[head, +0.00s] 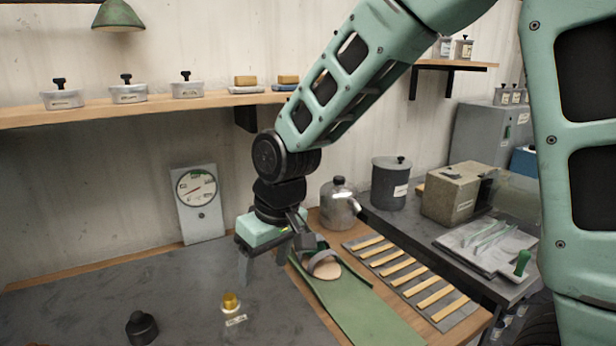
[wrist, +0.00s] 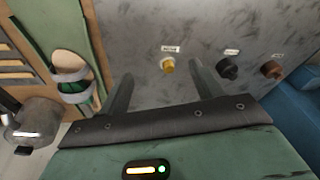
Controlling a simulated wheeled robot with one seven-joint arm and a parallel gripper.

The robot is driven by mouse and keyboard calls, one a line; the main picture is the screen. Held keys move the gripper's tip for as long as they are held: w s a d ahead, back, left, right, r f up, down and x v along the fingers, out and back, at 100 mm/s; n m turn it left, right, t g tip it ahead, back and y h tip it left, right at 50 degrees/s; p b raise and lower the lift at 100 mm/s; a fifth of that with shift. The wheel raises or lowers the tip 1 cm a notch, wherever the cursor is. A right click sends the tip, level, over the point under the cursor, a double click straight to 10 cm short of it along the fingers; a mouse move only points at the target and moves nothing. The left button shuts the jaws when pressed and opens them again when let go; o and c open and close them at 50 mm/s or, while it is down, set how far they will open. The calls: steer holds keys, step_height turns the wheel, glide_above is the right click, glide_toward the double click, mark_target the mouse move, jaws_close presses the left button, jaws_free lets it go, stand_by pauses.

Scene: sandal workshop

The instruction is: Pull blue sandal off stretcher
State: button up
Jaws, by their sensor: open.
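A sandal with a tan footbed and a pale grey-blue strap (head: 325,267) lies on a green mat (head: 365,310). It also shows in the wrist view, at the left (wrist: 70,62), with something green under its straps. I cannot make out a separate stretcher. My gripper (head: 264,264) hangs just left of the sandal in the head view, over the dark grey worktop. In the wrist view, its two fingers (wrist: 164,88) are apart with nothing between them, and the sandal is outside them to the left.
A yellow-topped item (head: 231,302) and a black knob-like item (head: 142,327) stand on the worktop; the wrist view also shows a brown one (wrist: 271,69). A metal kettle (head: 340,203) stands behind the sandal. A slatted rack (head: 410,278) lies right of the mat.

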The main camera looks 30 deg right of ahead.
steer(key=w+d+r+m+t+h+p, duration=0.1)
steer(key=w+d+m+p, duration=0.3)
steer(key=w+d, duration=1.4)
steer(key=shift+d+r+t+h, duration=0.35)
steer(key=shift+r+t, duration=0.25)
steer(key=shift+t, duration=0.2)
steer(key=p+x, duration=0.4)
steer(key=x, duration=1.3)
steer(key=shift+f, duration=0.2)
steer(key=c, duration=1)
steer(key=shift+o, duration=0.2)
steer(key=shift+s+a, duration=0.1)
steer(key=shift+s, duration=0.05)
